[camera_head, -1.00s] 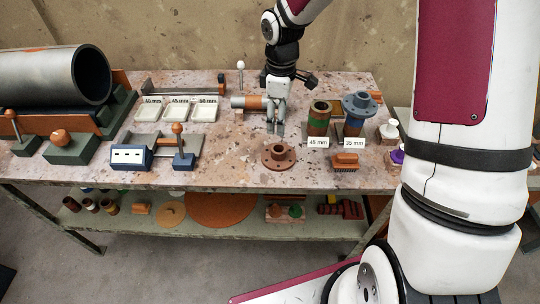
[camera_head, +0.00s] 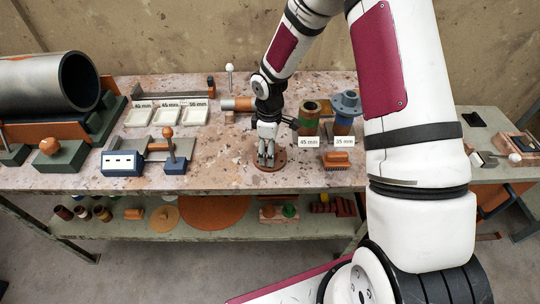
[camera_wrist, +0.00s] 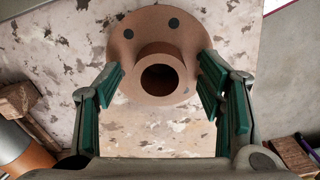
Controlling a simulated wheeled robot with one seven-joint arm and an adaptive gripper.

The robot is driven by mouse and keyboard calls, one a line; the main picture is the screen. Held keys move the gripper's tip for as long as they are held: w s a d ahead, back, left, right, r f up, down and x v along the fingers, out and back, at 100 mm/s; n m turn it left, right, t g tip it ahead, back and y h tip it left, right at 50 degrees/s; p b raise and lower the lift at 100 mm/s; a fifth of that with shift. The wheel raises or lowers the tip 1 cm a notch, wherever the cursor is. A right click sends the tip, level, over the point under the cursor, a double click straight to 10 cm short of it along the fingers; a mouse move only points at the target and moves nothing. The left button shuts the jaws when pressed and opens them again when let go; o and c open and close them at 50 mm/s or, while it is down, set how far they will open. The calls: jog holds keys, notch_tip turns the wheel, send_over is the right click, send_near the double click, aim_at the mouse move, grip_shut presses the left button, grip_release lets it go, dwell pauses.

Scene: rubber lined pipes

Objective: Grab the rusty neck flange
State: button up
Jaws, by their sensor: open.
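The rusty neck flange (camera_head: 281,160) lies flat on the speckled table near its front edge, in the head view partly hidden by my gripper (camera_head: 267,163). In the wrist view the rusty neck flange (camera_wrist: 125,52) shows its brown disc, dark bolt holes and raised neck with a round bore. My gripper (camera_wrist: 164,82) is open, its green-padded fingers on the left and right of the neck. The fingertips overlap the disc's lower edge in the picture. I cannot tell whether they touch it. Nothing is held between them.
Two upright pipe pieces (camera_head: 309,117) with 45 mm and 35 mm labels stand right of the flange. An orange brush (camera_head: 337,160) lies in front of them. A blue-based fixture (camera_head: 123,163) and white trays (camera_head: 167,115) are to the left.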

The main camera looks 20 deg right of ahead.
jog(key=shift+f, duration=0.25)
grip_shut()
jog(key=shift+r, duration=0.15)
